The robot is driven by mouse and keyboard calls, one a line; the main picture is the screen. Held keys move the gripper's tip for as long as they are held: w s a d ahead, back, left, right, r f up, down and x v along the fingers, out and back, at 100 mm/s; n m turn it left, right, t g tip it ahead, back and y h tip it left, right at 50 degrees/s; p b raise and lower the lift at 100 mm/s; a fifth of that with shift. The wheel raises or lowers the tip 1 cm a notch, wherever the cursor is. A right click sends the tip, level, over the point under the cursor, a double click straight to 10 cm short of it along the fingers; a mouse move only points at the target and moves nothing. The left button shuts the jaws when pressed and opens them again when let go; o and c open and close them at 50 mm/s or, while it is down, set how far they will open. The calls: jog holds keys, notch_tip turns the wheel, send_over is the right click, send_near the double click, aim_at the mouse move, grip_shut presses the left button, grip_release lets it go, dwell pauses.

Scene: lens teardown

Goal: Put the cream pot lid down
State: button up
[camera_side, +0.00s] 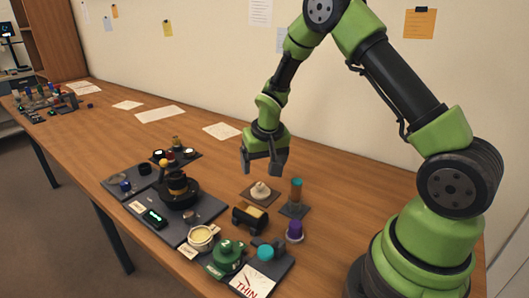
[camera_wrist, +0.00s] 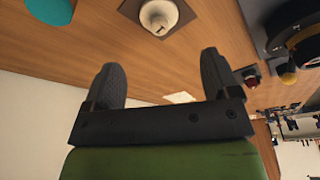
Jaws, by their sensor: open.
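The cream pot lid (camera_side: 260,191) is a small pale, knobbed piece resting on a square mat (camera_side: 247,196) on the table. It also shows in the wrist view (camera_wrist: 160,14), on the dark mat near the top edge. My gripper (camera_side: 262,165) hangs above the lid and apart from it, fingers pointing down. In the wrist view its two fingers (camera_wrist: 162,75) are spread wide with nothing between them. A cream pot (camera_side: 201,234) with a round open-looking top stands to the front left of the lid.
A purple-topped piece (camera_side: 295,230) and green device (camera_side: 228,254) stand in front.

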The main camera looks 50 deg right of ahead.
jog(key=s+a+r+t+y, duration=0.1)
jog(key=s+a+r, duration=0.3)
jog(key=r, duration=0.5)
jog(key=s+a+r+t, duration=0.1)
jog(key=s+a+r, duration=0.3)
jog(key=r, duration=0.5)
jog(key=s+a+r+n+t+y, duration=0.1)
jog(key=s+a+r, duration=0.1)
jog(key=s, duration=0.4)
jog(key=s+a+r+n+t+y, duration=0.1)
jog(key=s+a+r, duration=0.1)
jog(key=s, duration=0.4)
jog(key=shift+s+a+n+t+y, duration=0.3)
jog(key=shift+s+a+n+y, duration=0.1)
jog(key=shift+a, duration=0.1)
